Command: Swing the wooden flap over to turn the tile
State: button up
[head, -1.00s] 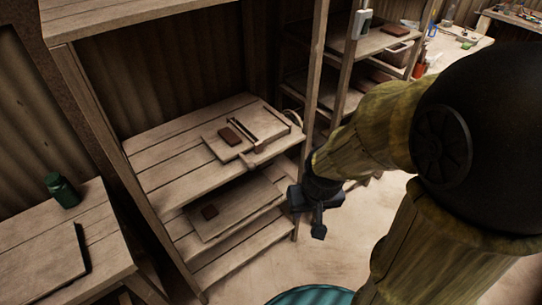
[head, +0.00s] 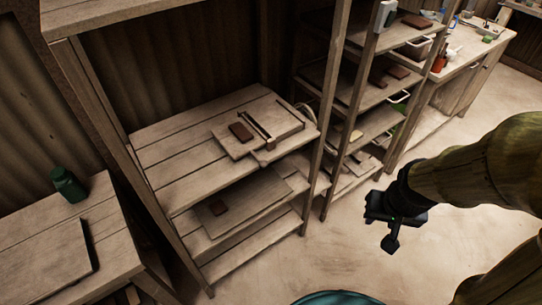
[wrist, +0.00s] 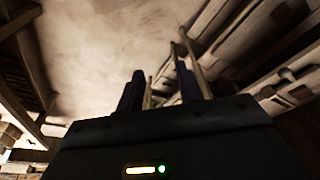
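The wooden press (head: 285,122) lies on the upper deck of the near shelf. It is a pale board with a dark bar across its middle and a tab at its front edge. A small brown tile (head: 240,132) lies flat on its left part. Which panel is the flap is hard to tell at this size. My gripper (head: 391,234) hangs in free air right of the shelf, well apart from the press. In the wrist view its two dark fingers (wrist: 160,88) stand apart with nothing between them. The press cannot be made out in the wrist view.
Shelf posts (head: 317,150) stand between my gripper and the press. A side table with a green jar (head: 67,184) is at left. A loaded rack (head: 365,95) is behind. The floor (head: 350,250) is clear.

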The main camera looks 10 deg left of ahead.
jog(key=shift+o, duration=1.4)
jog(key=shift+w+f, duration=0.15)
jog(key=w+a+f+n+t+y+b, duration=0.2)
jog(key=w+a+f+n+t+b, duration=0.25)
jog(key=b, duration=0.45)
jog(key=w+a+f+n+t+y+b, duration=0.1)
jog(key=w+a+f+t+b, duration=0.3)
jog(key=w+b, duration=0.45)
jog(key=s+a+f+n+y+b, duration=0.1)
jog(key=a+f+n+y+b, duration=0.1)
jog(key=a+y+b, duration=0.3)
jog(key=s+a+f+n+y+b, duration=0.2)
jog(key=a+n+y+b, duration=0.2)
jog(key=a+b, duration=0.4)
jog(key=shift+a+n+t+y+b, duration=0.2)
jog(key=shift+n+t+y+b, duration=0.15)
jog(key=shift+y+b, duration=0.45)
jog(key=shift+a+r+p, duration=0.1)
jog(key=shift+r+p, duration=0.05)
jog(key=shift+p, duration=0.2)
